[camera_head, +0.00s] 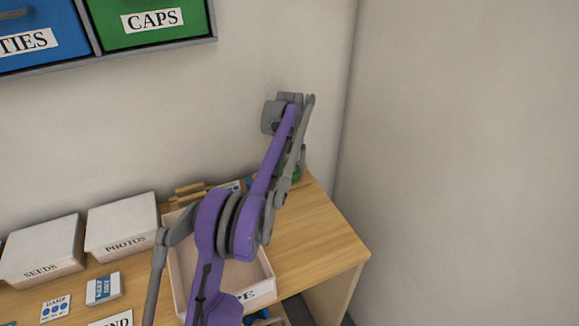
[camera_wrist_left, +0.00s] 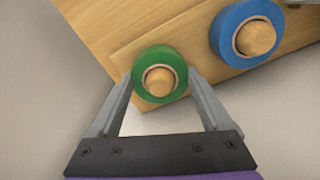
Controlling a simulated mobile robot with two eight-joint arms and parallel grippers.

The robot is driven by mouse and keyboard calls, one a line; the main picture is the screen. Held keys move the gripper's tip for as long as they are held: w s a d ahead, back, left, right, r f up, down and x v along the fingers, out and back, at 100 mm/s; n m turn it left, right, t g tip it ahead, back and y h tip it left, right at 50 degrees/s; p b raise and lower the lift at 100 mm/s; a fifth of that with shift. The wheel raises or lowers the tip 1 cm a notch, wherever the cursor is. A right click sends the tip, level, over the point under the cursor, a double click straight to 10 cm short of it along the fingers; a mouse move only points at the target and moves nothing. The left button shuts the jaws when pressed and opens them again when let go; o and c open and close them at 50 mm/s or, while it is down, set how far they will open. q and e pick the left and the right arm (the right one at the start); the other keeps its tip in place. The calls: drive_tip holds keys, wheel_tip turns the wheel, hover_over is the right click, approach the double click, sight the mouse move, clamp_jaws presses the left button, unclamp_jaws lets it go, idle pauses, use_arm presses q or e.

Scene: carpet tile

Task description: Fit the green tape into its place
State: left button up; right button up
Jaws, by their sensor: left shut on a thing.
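The green tape (camera_wrist_left: 160,74) is a roll between the two fingertips of my left gripper (camera_wrist_left: 161,82) in the left wrist view. The gripper is shut on it. The rounded end of a wooden peg shows in the tape's hole, so the tape is around the peg; how far down it sits I cannot tell. The peg stands at the end of a wooden board (camera_wrist_left: 205,52). In the head view a bit of green tape (camera_head: 294,174) shows at the table's back right, mostly behind my purple arm. My right gripper is not in view.
A blue tape roll (camera_wrist_left: 246,35) is on the neighbouring peg. A tray (camera_head: 262,273), its label partly hidden, lies under my arm. White boxes marked SEEDS (camera_head: 42,251) and PHOTOS (camera_head: 122,226) stand left. The table's right part (camera_head: 322,240) is clear.

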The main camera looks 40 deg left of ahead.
use_arm(q)
drive_tip(key=o, duration=1.2)
drive_tip(key=shift+r, duration=0.15)
wheel_tip(320, 180, up, 10)
drive_tip(key=shift+r+p, duration=0.25)
drive_tip(key=shift+p, duration=0.6)
